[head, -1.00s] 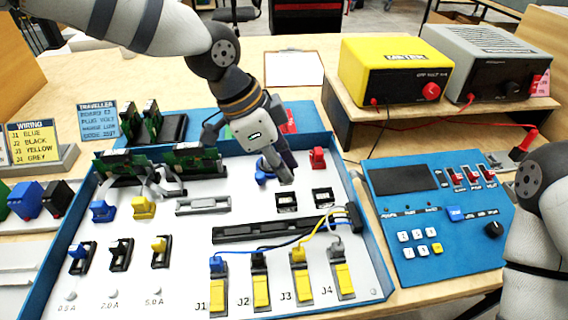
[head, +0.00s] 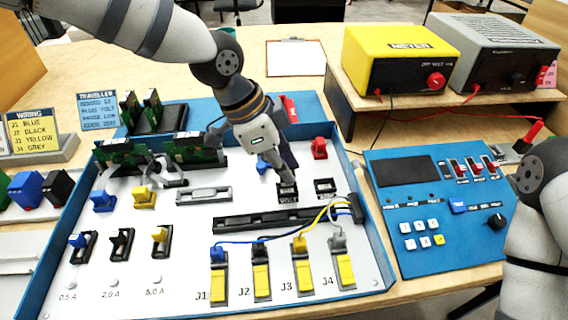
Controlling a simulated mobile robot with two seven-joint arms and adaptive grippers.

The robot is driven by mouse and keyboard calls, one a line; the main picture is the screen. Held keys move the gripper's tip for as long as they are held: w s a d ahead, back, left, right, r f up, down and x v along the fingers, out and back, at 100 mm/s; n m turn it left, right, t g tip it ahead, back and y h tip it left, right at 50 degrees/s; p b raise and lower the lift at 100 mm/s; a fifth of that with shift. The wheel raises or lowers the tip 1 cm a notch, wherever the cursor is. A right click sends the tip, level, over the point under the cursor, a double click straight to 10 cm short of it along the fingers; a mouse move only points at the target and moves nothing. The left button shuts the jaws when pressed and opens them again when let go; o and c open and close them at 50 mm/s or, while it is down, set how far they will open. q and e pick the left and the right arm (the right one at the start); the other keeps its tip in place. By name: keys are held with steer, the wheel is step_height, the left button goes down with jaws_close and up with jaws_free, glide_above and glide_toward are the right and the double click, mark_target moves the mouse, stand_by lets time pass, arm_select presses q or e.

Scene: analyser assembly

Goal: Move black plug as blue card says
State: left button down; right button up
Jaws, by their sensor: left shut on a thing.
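The blue card (head: 97,108) stands at the back left of the panel. Its small white text seems to include "PLUG VOLT". My left gripper (head: 285,179) points down at the left of two black sockets on the white panel. It is shut on the black plug (head: 288,190), which is mostly hidden by the fingers. The plug is at the left socket, whose label seems to read "VOLT"; I cannot tell how deep it sits. The right socket (head: 325,187) is empty. My right gripper is out of view; only its arm shows at the right.
A blue plug (head: 262,166) and a red plug (head: 319,148) stand behind the sockets. A black slotted bar (head: 240,222) lies in front, with coloured wires and yellow jacks below. A blue control box (head: 405,171) is at the right. Green boards (head: 190,146) stand at the left.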

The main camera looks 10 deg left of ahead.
arm_select(q)
steer(key=shift+f, duration=0.25)
steer(key=shift+f, duration=0.35)
steer(key=shift+f, duration=0.55)
stand_by(0.4)
steer(key=c, duration=1.5)
jaws_free()
steer(key=shift+o, duration=0.3)
steer(key=shift+o, duration=1.3)
